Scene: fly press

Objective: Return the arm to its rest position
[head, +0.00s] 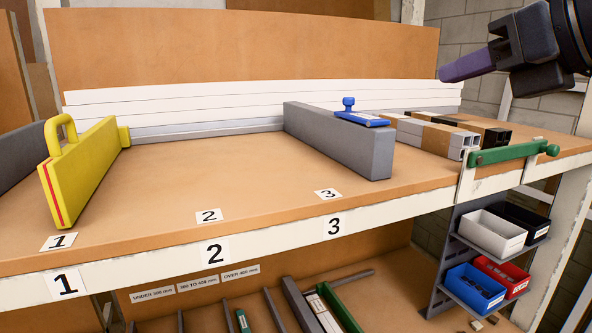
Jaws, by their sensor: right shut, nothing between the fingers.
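My right gripper (463,67) is at the upper right of the head view, raised above the right end of the bench. Its purple fingers are shut with nothing between them, and they point left. It touches nothing. The dark wrist of my right arm (570,40) enters from the upper right edge. My left gripper is not in the view.
The bench (200,185) carries a yellow handled plate (85,170), a grey block (340,140) with a blue clamp (360,118), metal bars (430,137) and a green lever (510,153). Bins (490,232) hang below right.

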